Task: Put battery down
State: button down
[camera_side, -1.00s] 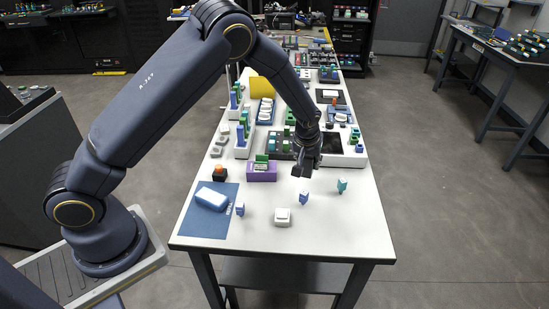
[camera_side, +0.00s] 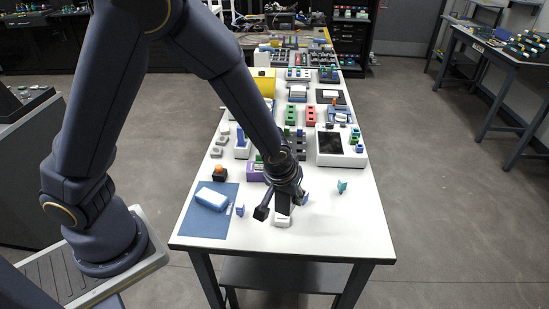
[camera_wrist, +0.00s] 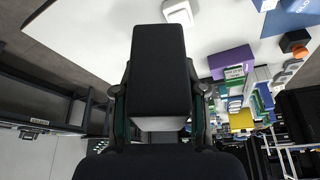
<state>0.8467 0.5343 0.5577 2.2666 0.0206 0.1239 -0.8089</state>
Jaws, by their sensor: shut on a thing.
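My gripper (camera_wrist: 158,105) is shut on the battery, a large black block (camera_wrist: 158,70) that fills the middle of the wrist view. In the side view my gripper (camera_side: 284,190) is low over the front part of the white table (camera_side: 335,235). There the battery shows only as a dark shape (camera_side: 284,205) below the wrist, partly hidden by the gripper. It is just above or in front of a small white square block (camera_side: 282,222); I cannot tell whether they touch. The white block also shows at the top of the wrist view (camera_wrist: 178,12).
A blue mat (camera_side: 210,225) with a light blue and white block (camera_side: 211,199) lies at left. Small blue (camera_side: 240,210) and teal (camera_side: 342,187) parts stand nearby. A purple box (camera_side: 255,172) and an orange-topped button (camera_side: 219,172) are behind. The right front table area is clear.

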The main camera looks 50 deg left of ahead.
jog(key=w+d+f, duration=0.1)
jog(key=w+f, duration=0.3)
jog(key=w, duration=0.5)
send_near(326, 211)
jog(key=shift+w+a+f, duration=0.5)
jog(key=shift+w+f, duration=0.1)
jog(key=shift+f, duration=0.05)
jog(key=shift+w+f, duration=0.4)
jog(key=shift+f, duration=0.15)
jog(key=shift+w+d+f, duration=0.1)
jog(key=shift+w+f, duration=0.05)
jog(key=shift+f, duration=1.45)
jog(key=c, duration=0.7)
grip_release()
jog(key=shift+f, duration=0.15)
jog(key=shift+o, duration=0.2)
